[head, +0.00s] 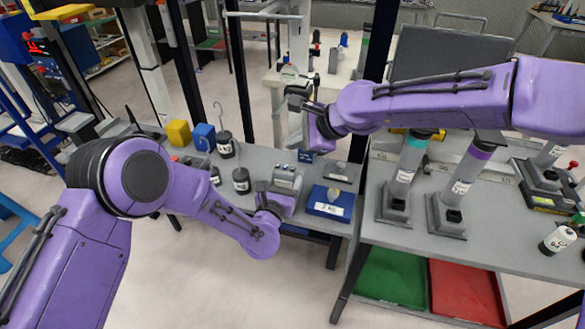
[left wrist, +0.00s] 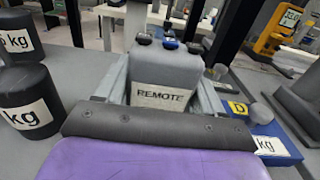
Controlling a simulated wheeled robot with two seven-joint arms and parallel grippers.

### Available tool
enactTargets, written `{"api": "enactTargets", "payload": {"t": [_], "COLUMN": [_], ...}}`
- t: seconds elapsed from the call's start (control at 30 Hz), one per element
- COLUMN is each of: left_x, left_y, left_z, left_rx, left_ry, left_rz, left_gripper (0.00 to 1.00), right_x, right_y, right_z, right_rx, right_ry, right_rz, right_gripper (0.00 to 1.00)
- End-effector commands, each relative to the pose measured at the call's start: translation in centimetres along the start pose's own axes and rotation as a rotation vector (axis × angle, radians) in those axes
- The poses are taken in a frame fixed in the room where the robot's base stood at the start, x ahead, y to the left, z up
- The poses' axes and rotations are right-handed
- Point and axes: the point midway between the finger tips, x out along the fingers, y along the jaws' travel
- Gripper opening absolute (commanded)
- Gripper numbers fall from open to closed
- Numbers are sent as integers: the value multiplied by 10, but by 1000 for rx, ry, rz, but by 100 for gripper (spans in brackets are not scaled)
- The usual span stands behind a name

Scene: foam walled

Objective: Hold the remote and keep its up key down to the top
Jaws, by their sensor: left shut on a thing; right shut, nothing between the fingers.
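The remote (head: 287,173) is a grey box on the grey table, near its front edge. In the left wrist view the remote (left wrist: 165,72) shows a white REMOTE label and dark and blue keys on top. I cannot tell which key is the up key. My left gripper (head: 282,188) is shut on the remote, with a finger along each side in the left wrist view (left wrist: 162,88). My right gripper (head: 298,97) is shut and empty, above and behind the remote, clear of its keys. Whether any key is pressed cannot be told.
A blue box (head: 330,203) stands just right of the remote. Black weights (head: 241,180) stand to its left, with a yellow block (head: 178,133) and a blue block (head: 203,137) beyond. Grey posts (head: 396,190) stand on the right table.

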Motion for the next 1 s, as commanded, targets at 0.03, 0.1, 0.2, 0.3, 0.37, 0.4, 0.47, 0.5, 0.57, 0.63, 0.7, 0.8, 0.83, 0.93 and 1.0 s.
{"api": "enactTargets", "payload": {"t": [0.03, 0.1, 0.2, 0.3, 0.37, 0.4, 0.47, 0.5, 0.57, 0.63, 0.7, 0.8, 0.83, 0.93, 1.0], "left_x": [0, 0, 0, 0, 0, 0, 0, 0, 0, 0, 0, -7, -12, -34, -53], "left_y": [0, 0, 0, 0, 0, 0, 0, 0, 0, 0, 0, 0, 0, 0, 0], "left_z": [0, 0, 0, 0, 0, 0, 0, 0, 0, 0, 0, 0, 0, 0, -1], "left_rx": [0, 0, 0, 0, 0, 0, 0, 0, 0, 0, 0, -1, 0, -1, -1], "left_ry": [-1, 0, 0, 0, 0, 0, 0, 0, 0, 0, 0, 1, 2, 4, 4], "left_rz": [0, 0, 0, 0, 0, 0, 0, 0, 0, 0, 0, 1, 0, 0, -1], "left_gripper": [33, 33, 33, 33, 75, 88, 98, 98, 98, 98, 98, 98, 98, 98, 98], "right_x": [0, 0, 0, 0, 0, 0, 0, 0, 0, 0, 0, 0, 0, 0, 0], "right_y": [0, 0, 0, 0, 0, 0, 0, 0, 0, 0, 0, 0, 0, 0, 0], "right_z": [0, 0, 0, 0, 0, 0, 0, 0, 0, 0, 0, 0, 0, 0, 0], "right_rx": [0, 0, 0, 0, 0, 0, 0, 0, 0, 0, 0, 0, 0, 0, 0], "right_ry": [0, 0, 0, 0, 0, 0, 0, 0, 0, 0, 0, 0, 0, 0, 0], "right_rz": [0, 0, 0, 0, 0, 0, 0, 0, 0, 0, 0, 0, 0, 0, 0], "right_gripper": [0, 0, 0, 0, 0, 0, 0, 0, 0, 0, 0, 0, 0, 0, 0]}}
